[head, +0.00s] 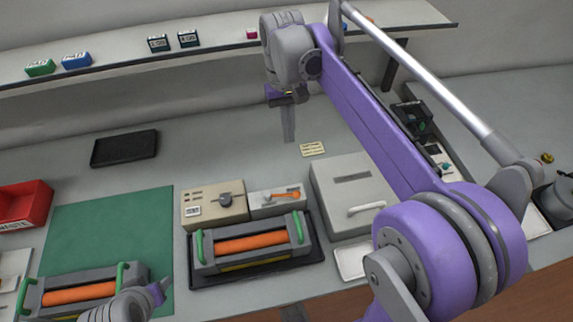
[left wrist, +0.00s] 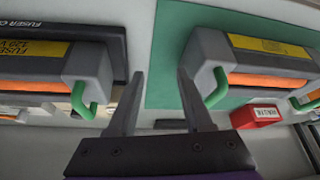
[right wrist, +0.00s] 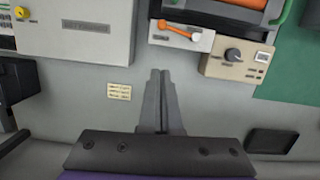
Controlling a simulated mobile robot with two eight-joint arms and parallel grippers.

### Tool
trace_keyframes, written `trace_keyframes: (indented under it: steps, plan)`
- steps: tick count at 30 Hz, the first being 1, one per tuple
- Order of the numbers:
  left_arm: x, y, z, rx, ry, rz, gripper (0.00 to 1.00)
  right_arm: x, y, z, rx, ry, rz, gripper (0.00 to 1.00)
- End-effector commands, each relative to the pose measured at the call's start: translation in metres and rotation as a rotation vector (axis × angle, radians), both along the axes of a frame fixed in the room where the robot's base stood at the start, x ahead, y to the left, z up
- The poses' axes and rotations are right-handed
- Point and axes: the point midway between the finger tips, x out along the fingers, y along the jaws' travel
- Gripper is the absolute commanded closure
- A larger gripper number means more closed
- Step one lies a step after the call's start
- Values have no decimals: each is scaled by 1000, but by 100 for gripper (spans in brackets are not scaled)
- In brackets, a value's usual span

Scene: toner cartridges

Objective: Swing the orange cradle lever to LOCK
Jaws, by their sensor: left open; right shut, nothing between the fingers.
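The orange lever (head: 284,195) lies on a pale grey block (head: 260,211) behind the black cradle tray (head: 198,281). Its arm points right in the head view, from a pale pivot at the left; the block's lettering is too small to read. It also shows in the right wrist view (right wrist: 178,30). A grey cartridge with an orange roller (head: 250,242) and green handles sits in the tray. My right gripper (head: 289,139) is shut and empty, behind the block and apart from the lever. My left gripper (left wrist: 160,75) is open and empty, near the two cartridges' facing ends.
A beige box with a dark knob (head: 213,213) stands left of the lever block. A pale box with a handle (head: 350,178) stands right. Another cartridge (head: 78,295) lies on the green mat (head: 110,225).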

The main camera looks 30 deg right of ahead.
Motion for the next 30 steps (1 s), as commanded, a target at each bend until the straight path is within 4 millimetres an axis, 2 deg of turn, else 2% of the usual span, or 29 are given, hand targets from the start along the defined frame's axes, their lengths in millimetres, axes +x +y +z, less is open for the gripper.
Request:
trace_keyframes:
  steps: [10,14,17,27,30]
  plan:
    - [0,0,0,0,0,0,49,0,0,0,0,3,-1,100]
    - [0,0,-1,0,0,0,49,-1,0,-6,0,3,-1,100]
    - [-1,0,-2,0,1,0,49,-3,0,-18,0,3,-1,100]
    - [-2,0,-8,0,4,0,49,-18,3,-87,0,3,-1,100]
    - [-2,0,-8,0,4,0,49,-25,5,-103,0,2,0,100]
